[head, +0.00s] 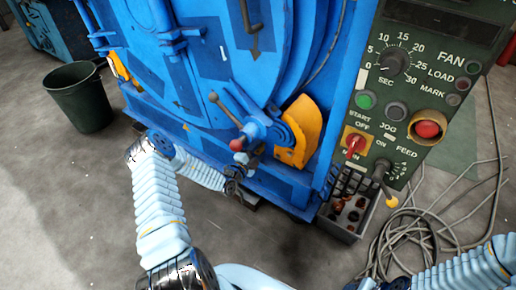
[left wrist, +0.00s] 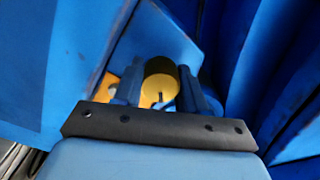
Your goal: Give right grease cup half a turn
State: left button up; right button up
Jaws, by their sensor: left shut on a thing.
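A yellow grease cup (left wrist: 160,76), round with a small dark slot or mark at its lower edge, shows in the left wrist view between the two blue fingers of my left gripper (left wrist: 160,92). The fingers are shut on it, one on each side. In the head view the left gripper (head: 237,185) is at the lower front of the blue drum machine (head: 180,110), below the red-knobbed lever. I cannot make out the cup in the head view. Which cup is the right one cannot be told here. My right gripper is out of view; only part of its arm shows at lower right.
An orange curved guard (head: 298,130) and a red-knobbed lever (head: 236,145) are just above the left gripper. A green control panel (head: 420,90) is at right. Below it are a box of parts (head: 348,218) and loose cables (head: 415,240). A dark bin (head: 80,97) stands at left.

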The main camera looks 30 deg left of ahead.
pick_arm(q)
jog(key=m, duration=0.2)
jog(key=m+p, duration=0.1)
jog(key=shift+d+m, duration=0.2)
jog(key=shift+m, duration=0.2)
jog(key=m+p, duration=0.1)
jog(key=m, duration=0.2)
jog(key=shift+m, duration=0.3)
jog(key=m+p, duration=0.1)
jog(key=m, duration=0.2)
jog(key=shift+f+m, duration=0.15)
jog(key=shift+m, duration=0.15)
jog(key=m+p, duration=0.1)
jog(key=m, duration=0.3)
jog(key=shift+f+m, duration=0.1)
jog(key=shift+m, duration=0.2)
jog(key=m+p, duration=0.1)
jog(key=m, duration=0.4)
jog(key=shift+s, duration=0.1)
jog(key=m+p, duration=0.1)
jog(key=m, duration=0.5)
jog(key=shift+a+f, duration=0.1)
jog(key=shift+f, duration=0.05)
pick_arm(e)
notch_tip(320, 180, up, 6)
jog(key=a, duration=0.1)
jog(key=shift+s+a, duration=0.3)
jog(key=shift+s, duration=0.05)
